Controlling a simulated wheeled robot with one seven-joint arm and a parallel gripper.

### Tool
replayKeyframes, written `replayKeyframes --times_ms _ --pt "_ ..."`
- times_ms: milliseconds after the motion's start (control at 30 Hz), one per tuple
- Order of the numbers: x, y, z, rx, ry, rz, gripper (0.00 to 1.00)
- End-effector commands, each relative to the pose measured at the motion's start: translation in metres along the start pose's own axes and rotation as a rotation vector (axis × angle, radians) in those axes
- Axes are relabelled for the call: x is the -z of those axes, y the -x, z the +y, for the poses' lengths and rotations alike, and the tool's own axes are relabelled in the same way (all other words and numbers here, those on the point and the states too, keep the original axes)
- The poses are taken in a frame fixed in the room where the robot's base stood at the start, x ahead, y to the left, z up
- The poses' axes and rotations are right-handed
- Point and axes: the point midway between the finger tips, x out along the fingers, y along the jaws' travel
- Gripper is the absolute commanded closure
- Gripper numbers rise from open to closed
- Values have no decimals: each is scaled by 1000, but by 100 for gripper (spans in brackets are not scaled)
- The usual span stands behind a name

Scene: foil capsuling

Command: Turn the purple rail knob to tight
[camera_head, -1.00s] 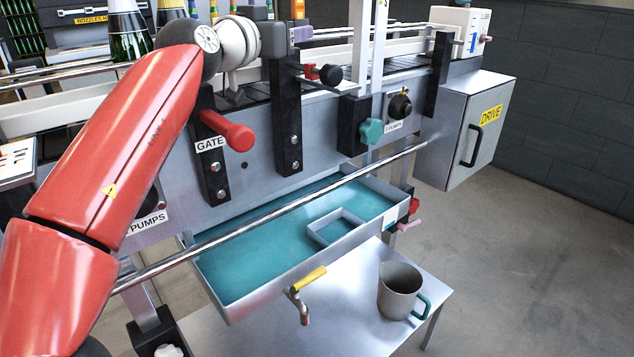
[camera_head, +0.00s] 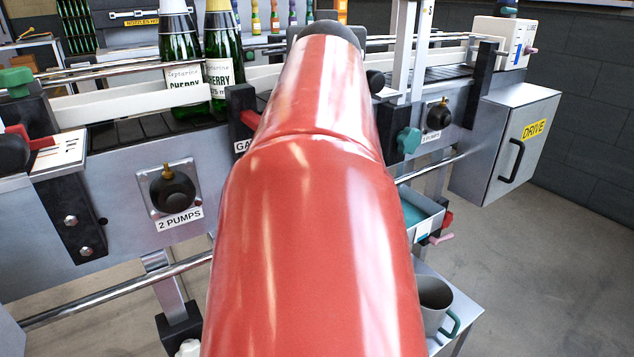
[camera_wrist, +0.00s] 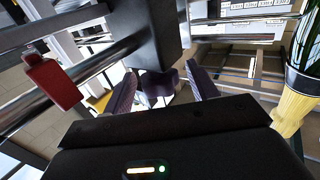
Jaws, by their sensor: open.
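In the wrist view, a dark purple knob (camera_wrist: 157,86) sits under the end of a black block (camera_wrist: 152,30). My gripper (camera_wrist: 161,74) is open, with one finger on each side of the knob. I cannot tell whether either finger touches it. The knob's setting cannot be read. In the head view my red arm covers the middle of the machine, and it hides my gripper and this knob.
In the wrist view, a red handle (camera_wrist: 54,82) hangs at left and a yellow-necked bottle (camera_wrist: 295,105) stands close at right. In the head view, two Cherry bottles (camera_head: 182,65) stand on the conveyor left of my arm. A grey mug (camera_head: 434,295) is at lower right.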

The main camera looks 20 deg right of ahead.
Motion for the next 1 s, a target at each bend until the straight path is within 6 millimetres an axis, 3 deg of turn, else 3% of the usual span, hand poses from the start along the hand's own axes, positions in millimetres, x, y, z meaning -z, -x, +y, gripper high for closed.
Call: replayKeyframes --times_ms 767,1000 --pt "-2 0 -2 217 -2 0 42" --pt "-8 -1 0 379 -2 3 42"
